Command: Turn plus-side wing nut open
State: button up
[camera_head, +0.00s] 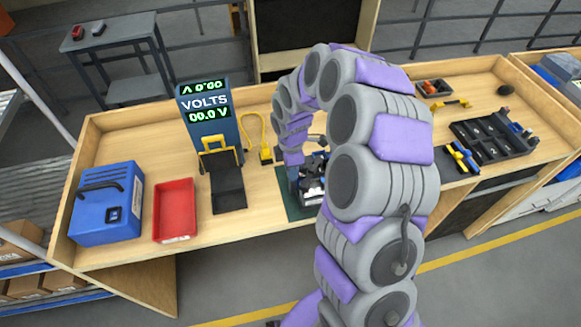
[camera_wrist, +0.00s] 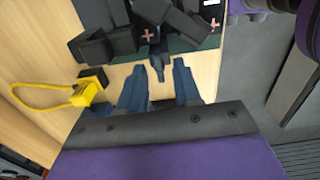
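A dark device (camera_head: 303,188) sits on a green mat (camera_head: 293,207) on the bench, partly hidden by my arm. In the wrist view its black blocks (camera_wrist: 178,14) fill the top, with reddish cross-shaped marks. A small dark piece (camera_wrist: 157,66), possibly the wing nut, projects toward my gripper (camera_wrist: 160,68). Its wing shape is not clear. The two blue fingers stand apart, one on each side of this piece's end. A gap shows on both sides, and I cannot tell of any contact. In the head view my gripper is mostly hidden behind my arm.
A yellow connector with a looped cable (camera_wrist: 82,96) lies left of the fingers. A voltmeter stand (camera_head: 208,112), red tray (camera_head: 175,210) and blue case (camera_head: 106,205) stand left on the bench. A black rack (camera_head: 492,140) and small orange-filled tray (camera_head: 434,88) are right.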

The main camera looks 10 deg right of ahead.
notch_tip(320, 180, up, 17)
jog(key=shift+p, duration=0.4)
jog(key=shift+r, duration=0.1)
dwell(0.4)
